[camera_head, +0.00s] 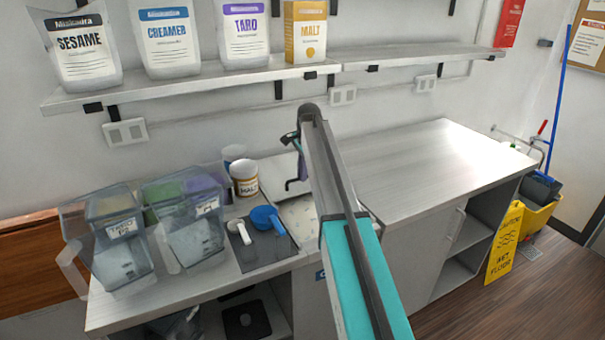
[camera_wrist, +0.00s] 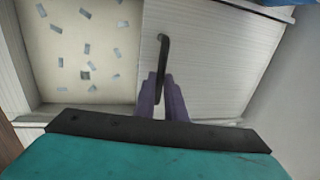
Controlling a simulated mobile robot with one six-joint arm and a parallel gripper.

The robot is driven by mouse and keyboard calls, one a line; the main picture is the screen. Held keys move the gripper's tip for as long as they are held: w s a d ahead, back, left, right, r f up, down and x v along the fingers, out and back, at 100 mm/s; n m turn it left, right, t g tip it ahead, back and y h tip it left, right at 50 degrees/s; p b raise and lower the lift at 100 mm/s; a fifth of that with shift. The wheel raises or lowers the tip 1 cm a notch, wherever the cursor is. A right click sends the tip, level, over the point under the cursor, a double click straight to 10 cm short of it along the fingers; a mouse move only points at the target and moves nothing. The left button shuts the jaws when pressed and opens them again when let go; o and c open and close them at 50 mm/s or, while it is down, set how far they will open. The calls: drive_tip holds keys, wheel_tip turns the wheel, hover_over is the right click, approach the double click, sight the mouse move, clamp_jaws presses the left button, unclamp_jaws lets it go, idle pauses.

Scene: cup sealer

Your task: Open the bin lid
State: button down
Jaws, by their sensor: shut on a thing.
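The bin lid (camera_wrist: 215,50) is a pale ribbed panel in the wrist view, with a dark hooked handle (camera_wrist: 163,45). My gripper (camera_wrist: 161,80) has two purple fingers shut on the lower part of this handle. Left of the lid, the bin's opening (camera_wrist: 105,85) shows a cream area with scattered small grey-blue pieces. In the head view, part of the bin (camera_head: 298,214) shows as a pale speckled patch in the counter, left of my arm. The dark handle (camera_head: 293,184) shows beside my gripper. My arm hides most of the lid there.
A metal counter (camera_head: 430,165) is clear on the right. Clear containers (camera_head: 122,250), a malt tub (camera_head: 244,180) and a blue scoop (camera_head: 265,217) on a dark mat stand left of the bin. A shelf (camera_head: 200,88) with several bags runs above.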

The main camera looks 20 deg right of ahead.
drive_tip(key=c, duration=1.8)
unclamp_jaws()
drive_tip(key=shift+r, duration=0.15)
drive_tip(key=shift+s+d+r+b, duration=0.1)
drive_tip(key=shift+s+r+b, duration=0.45)
drive_tip(key=shift+r, duration=1.65)
drive_tip(key=shift+s+d+r+b, duration=0.1)
drive_tip(key=shift+s+r+b, duration=0.4)
drive_tip(key=shift+r, duration=1.75)
drive_tip(key=shift+s+d+r+b, duration=0.1)
drive_tip(key=shift+s+r+b, duration=0.45)
drive_tip(key=shift+r, duration=1.65)
drive_tip(key=shift+w, duration=0.15)
